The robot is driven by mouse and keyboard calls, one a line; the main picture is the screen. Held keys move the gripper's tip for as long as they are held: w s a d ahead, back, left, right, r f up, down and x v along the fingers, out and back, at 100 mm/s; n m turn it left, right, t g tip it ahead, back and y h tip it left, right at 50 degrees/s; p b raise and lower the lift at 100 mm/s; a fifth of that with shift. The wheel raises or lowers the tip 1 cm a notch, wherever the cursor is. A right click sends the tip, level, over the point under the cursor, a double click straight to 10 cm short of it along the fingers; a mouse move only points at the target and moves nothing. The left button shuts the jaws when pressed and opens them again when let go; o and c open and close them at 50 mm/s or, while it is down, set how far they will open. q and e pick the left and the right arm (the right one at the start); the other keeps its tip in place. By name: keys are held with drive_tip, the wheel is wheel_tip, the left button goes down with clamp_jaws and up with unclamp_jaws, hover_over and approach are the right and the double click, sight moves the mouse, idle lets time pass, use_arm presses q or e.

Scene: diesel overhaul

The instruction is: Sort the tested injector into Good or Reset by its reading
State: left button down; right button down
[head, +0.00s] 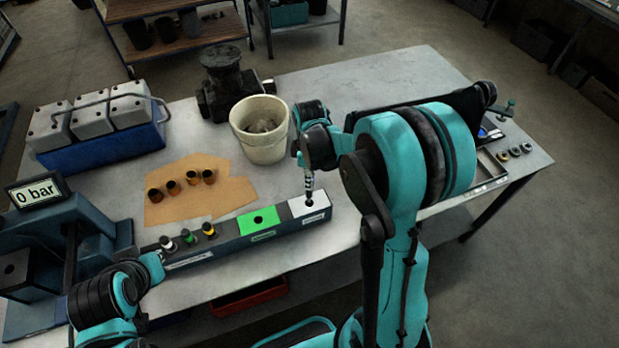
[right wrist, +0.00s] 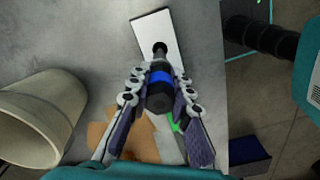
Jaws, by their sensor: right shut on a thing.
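My right gripper (right wrist: 158,88) is shut on a dark injector (right wrist: 160,100) with a blue band. The injector points down at the hole in the white section (head: 308,206) of the long rack, which also shows in the right wrist view (right wrist: 150,22). Its tip is at the hole; I cannot tell how deep it sits. The green section (head: 259,221) beside it has an empty-looking hole. Labels on both sections are too small to read. The display (head: 37,194) reads 0 bar. My left gripper (head: 154,267) is near the rack's left end, its fingers unclear.
Several capped injectors (head: 188,237) stand at the rack's left end. Dark cups (head: 172,187) stand on cardboard (head: 225,192). A cream bucket (head: 262,145) stands behind the rack, near my right gripper. The back right tabletop is clear.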

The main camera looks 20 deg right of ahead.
sight(309, 196)
drive_tip(key=shift+f, duration=0.15)
drive_tip(key=shift+f+b, duration=1.8)
drive_tip(key=shift+b, duration=0.1)
drive_tip(key=shift+f+b, duration=1.45)
drive_tip(key=shift+f, duration=0.2)
drive_tip(key=shift+f+b, duration=1.25)
drive_tip(key=shift+b, duration=0.05)
